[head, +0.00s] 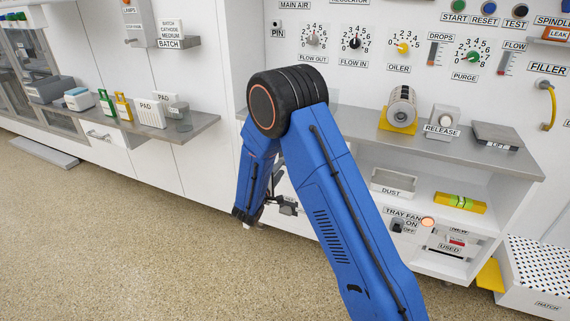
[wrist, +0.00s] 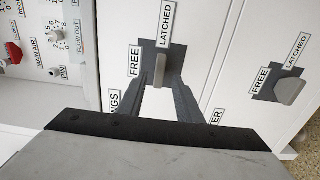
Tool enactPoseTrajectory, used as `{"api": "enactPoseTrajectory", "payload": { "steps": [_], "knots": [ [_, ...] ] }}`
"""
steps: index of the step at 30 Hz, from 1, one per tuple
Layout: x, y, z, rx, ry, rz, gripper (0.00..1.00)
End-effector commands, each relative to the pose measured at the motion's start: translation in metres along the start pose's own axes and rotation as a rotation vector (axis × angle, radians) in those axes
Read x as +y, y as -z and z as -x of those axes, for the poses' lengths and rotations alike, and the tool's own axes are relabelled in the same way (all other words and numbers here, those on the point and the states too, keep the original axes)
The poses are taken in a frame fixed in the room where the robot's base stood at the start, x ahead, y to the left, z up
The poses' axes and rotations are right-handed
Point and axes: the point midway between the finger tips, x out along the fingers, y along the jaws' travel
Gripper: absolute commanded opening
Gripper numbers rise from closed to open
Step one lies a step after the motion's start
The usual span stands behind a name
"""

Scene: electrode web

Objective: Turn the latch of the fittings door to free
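The latch (wrist: 160,70) of the fittings door is a grey lever on a dark plate in the wrist view. A FREE label (wrist: 134,62) is left of it and a LATCHED label (wrist: 166,24) above. The lever stands upright in the picture, its upper end towards LATCHED. Only "NGS" (wrist: 114,102) of the door's name shows. My gripper (wrist: 161,84) is open, one finger on each side of the lever; I cannot tell whether they touch it. In the head view my blue arm hides most of the gripper and the fittings door.
A second latch (wrist: 289,91) with its own labels is on the neighbouring door at right. The counter (head: 440,148) juts out above the doors, with a yellow-based cylinder (head: 401,108) and a RELEASE block (head: 442,121) on it.

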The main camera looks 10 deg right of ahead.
Motion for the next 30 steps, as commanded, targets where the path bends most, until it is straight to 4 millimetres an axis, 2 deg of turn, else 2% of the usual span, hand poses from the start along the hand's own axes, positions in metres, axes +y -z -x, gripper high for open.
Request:
{"api": "enactPoseTrajectory", "payload": {
  "steps": [3,10,15,23,24,28,30],
  "knots": [
    [0.0,-0.001,-0.022,-0.003,-0.001,-0.001,0.32],
    [0.0,-0.001,-0.05,-0.002,-0.001,0.0,0.32],
    [0.0,-0.001,-0.058,-0.001,0.0,0.0,0.32],
    [0.0,-0.001,-0.059,-0.001,0.0,0.0,0.32],
    [0.0,0.0,-0.059,-0.001,0.0,0.0,0.3],
    [0.0,-0.001,-0.059,-0.001,0.0,0.0,0.0],
    [0.0,-0.001,-0.059,-0.001,0.0,0.0,0.0]
  ]
}}
